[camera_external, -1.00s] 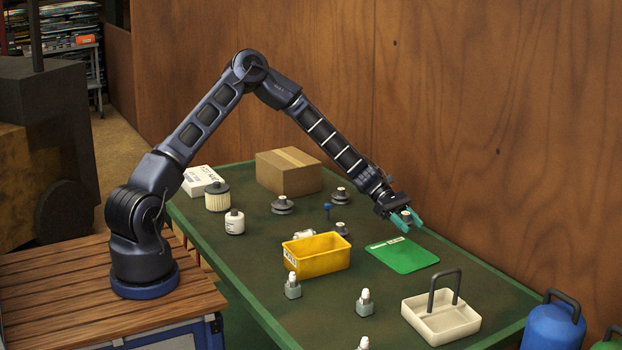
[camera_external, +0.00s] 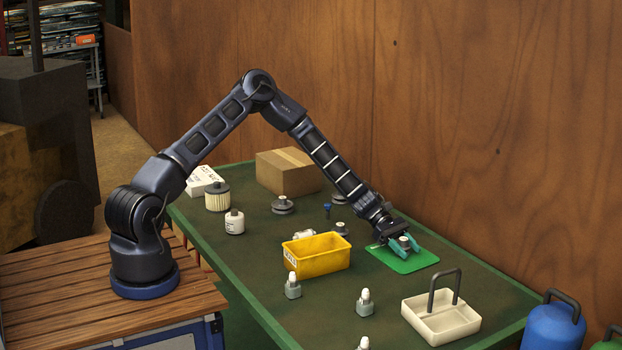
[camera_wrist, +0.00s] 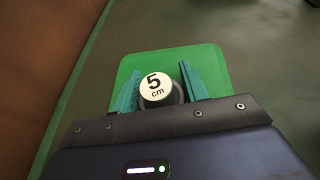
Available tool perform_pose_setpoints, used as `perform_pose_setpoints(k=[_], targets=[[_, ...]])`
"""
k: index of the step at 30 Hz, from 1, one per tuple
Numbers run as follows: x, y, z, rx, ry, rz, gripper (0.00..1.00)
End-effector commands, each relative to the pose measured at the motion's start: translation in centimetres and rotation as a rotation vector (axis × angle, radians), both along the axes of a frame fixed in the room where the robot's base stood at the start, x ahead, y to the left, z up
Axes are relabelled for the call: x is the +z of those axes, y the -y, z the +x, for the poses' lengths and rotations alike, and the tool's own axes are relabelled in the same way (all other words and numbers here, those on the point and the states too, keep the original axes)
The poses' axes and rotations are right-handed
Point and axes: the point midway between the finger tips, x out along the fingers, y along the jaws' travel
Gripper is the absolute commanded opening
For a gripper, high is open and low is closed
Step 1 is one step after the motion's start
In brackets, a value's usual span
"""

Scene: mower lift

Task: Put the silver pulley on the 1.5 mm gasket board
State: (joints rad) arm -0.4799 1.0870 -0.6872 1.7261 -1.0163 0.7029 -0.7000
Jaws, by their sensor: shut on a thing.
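The silver pulley (camera_external: 404,240) is a small grey round piece with a white top.
A yellow bin (camera_external: 318,262) stands left of the board, and a white handled tray (camera_external: 441,322) in front. Dark pulley-like pieces (camera_external: 283,206), a cardboard box (camera_external: 289,172) and several small bottle-like fittings (camera_external: 364,302) stand on the green table. The wooden wall is close behind.

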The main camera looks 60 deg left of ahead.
Motion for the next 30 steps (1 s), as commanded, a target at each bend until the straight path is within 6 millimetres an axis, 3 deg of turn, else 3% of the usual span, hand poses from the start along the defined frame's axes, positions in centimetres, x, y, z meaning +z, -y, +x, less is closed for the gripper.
perform_pose_setpoints(k=[4, 5, 8, 19, 23, 30], targets=[[-0.3, 0.0, 0.0, 0.0, 0.0, 0.0, 0.21], [-0.3, 0.0, 0.0, 0.0, 0.0, 0.0, 0.48], [-0.3, 0.0, 0.0, 0.0, 0.0, 0.0, 0.66], [0.1, -0.1, 0.0, 0.001, 0.0, 0.0, 0.66], [0.7, -1.5, -0.1, 0.003, 0.001, 0.001, 0.66], [2.4, -5.8, -0.8, 0.001, 0.001, 0.002, 0.66]])
